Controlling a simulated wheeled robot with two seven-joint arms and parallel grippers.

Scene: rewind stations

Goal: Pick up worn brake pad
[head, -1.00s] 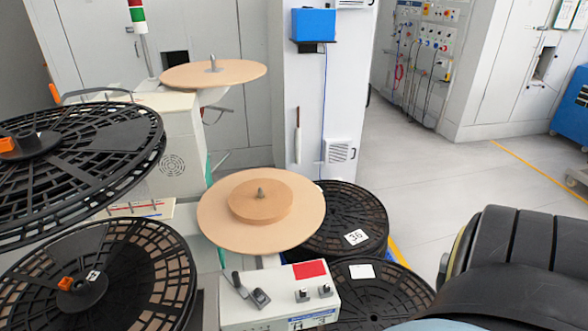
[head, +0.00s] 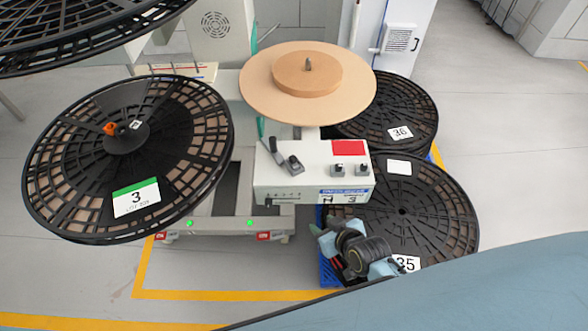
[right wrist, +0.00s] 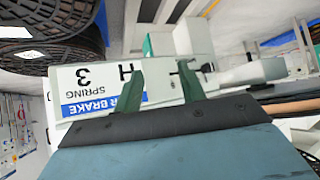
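I cannot clearly make out a worn brake pad in either view. A white control box (head: 312,180) under the front wooden disc has a dark lever (head: 278,152) with a small grey block at its left end. Its lettered face, with "BRAKE" and "SPRING", shows in the right wrist view (right wrist: 88,82). My right gripper (head: 322,238) is below and in front of the box. In the right wrist view its two green fingers (right wrist: 160,72) are apart with nothing seen held between them. My left gripper is out of view.
A black reel marked 3 (head: 75,160) stands tilted at left. Another reel (head: 80,30) overhangs the top left. Stacked reels marked 36 (head: 420,110) and 35 (head: 455,215) stand right of the box. A wooden disc (head: 265,85) is above it. Floor at far right is clear.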

